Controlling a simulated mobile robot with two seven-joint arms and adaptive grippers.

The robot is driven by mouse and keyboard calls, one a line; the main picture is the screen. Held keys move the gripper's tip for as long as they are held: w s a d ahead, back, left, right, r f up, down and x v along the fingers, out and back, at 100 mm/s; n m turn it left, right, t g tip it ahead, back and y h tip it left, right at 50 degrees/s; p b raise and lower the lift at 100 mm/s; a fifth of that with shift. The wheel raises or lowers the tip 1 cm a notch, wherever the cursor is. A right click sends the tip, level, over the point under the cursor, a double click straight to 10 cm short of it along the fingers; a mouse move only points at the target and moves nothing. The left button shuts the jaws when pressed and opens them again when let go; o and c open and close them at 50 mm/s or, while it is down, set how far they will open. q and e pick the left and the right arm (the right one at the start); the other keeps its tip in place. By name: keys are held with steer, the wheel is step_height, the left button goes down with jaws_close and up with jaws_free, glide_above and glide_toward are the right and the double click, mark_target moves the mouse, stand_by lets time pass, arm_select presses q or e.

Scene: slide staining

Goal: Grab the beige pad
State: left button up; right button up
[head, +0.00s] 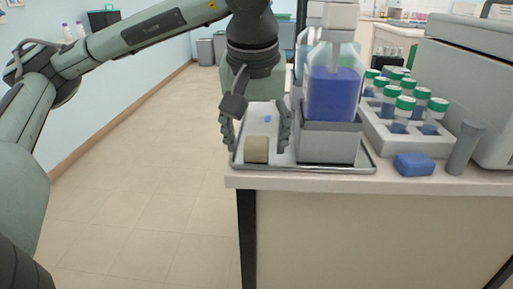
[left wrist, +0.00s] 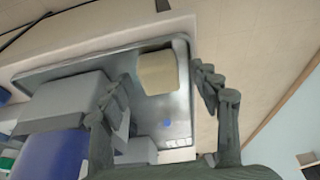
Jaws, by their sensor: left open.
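The beige pad (head: 256,149) lies near the front left corner of the metal tray (head: 300,168). It also shows in the left wrist view (left wrist: 158,73), just beyond the fingertips and between their lines. My left gripper (head: 256,138) is open and points down, its fingers spread to the left and right of the pad in the head view. In the left wrist view the open fingers (left wrist: 162,78) have nothing between them. I cannot tell exactly how high the fingertips are above the tray. My right gripper is not in view.
A grey box (head: 328,146) and a bottle of blue liquid (head: 333,95) stand right of my left gripper. Further right are a tube rack (head: 385,140), a blue block (head: 414,164) and a grey cylinder (head: 464,147). The counter edge is close to the tray's front.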

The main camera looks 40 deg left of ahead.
arm_select(q)
steer(key=shift+c, duration=0.5)
steer(key=c, duration=0.9)
steer(key=shift+o, duration=0.2)
steer(key=shift+r, duration=0.15)
